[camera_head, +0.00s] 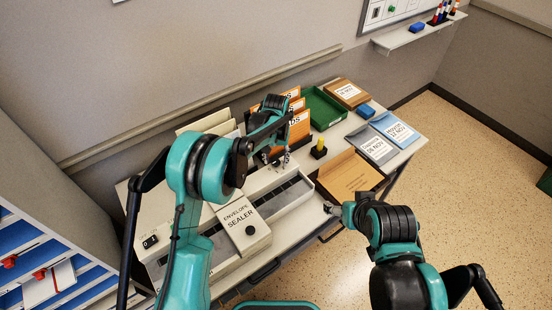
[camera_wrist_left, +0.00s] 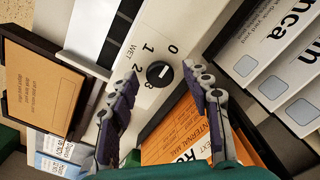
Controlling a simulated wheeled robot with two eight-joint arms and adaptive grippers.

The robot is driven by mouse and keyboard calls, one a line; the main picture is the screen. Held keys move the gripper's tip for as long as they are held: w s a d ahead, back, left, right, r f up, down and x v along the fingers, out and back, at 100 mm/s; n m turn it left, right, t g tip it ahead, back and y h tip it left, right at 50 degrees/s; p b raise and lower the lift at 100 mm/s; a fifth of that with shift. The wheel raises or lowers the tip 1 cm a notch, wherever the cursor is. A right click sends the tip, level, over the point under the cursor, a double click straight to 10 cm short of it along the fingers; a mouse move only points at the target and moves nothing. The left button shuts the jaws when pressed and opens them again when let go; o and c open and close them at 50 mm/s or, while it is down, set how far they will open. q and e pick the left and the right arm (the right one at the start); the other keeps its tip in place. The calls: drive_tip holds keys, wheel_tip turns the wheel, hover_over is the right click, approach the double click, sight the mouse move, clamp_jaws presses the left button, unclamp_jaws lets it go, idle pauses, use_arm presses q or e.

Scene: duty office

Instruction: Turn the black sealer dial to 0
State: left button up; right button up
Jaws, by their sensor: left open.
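The black sealer dial (camera_wrist_left: 159,73) shows in the left wrist view on a pale panel printed WET, 0, 1, 2 and 3. It has a white mark, but which number the mark points at is too small to tell. My left gripper (camera_wrist_left: 160,77) is open, its two fingers on either side of the dial in the picture; contact is not visible. In the head view my left gripper (camera_head: 278,160) is over the far end of the envelope sealer (camera_head: 222,222) and hides that dial area. My right gripper (camera_head: 331,208) is low by the table's front edge, its jaws unclear.
A black knob (camera_head: 250,230) and a switch (camera_head: 150,241) sit on the sealer's near parts. Orange envelopes (camera_head: 300,126), a green tray (camera_head: 322,108), a yellow-topped stamp (camera_head: 319,149) and a brown envelope (camera_head: 349,176) stand or lie close to it.

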sight(275, 162)
use_arm(q)
wheel_tip(275, 162, up, 12)
idle(0.5)
idle(0.3)
drive_tip(key=s+a+r+n+t+b, duration=0.1)
drive_tip(key=s+a+r+t, duration=0.1)
drive_tip(key=s+a+r, duration=0.3)
drive_tip(key=s+a+r+t+b, duration=0.1)
drive_tip(key=s+a+r, duration=0.2)
drive_tip(key=s+a, duration=0.3)
drive_tip(key=s+a+f+t, duration=0.2)
drive_tip(key=s+a+f, duration=0.1)
drive_tip(key=s, duration=0.5)
drive_tip(key=s+a+f+n+t+b, duration=0.1)
drive_tip(key=s+a+f+t, duration=0.1)
drive_tip(key=s, duration=0.7)
drive_tip(key=shift+s+a+f, duration=0.2)
drive_tip(key=shift+a+f, duration=0.6)
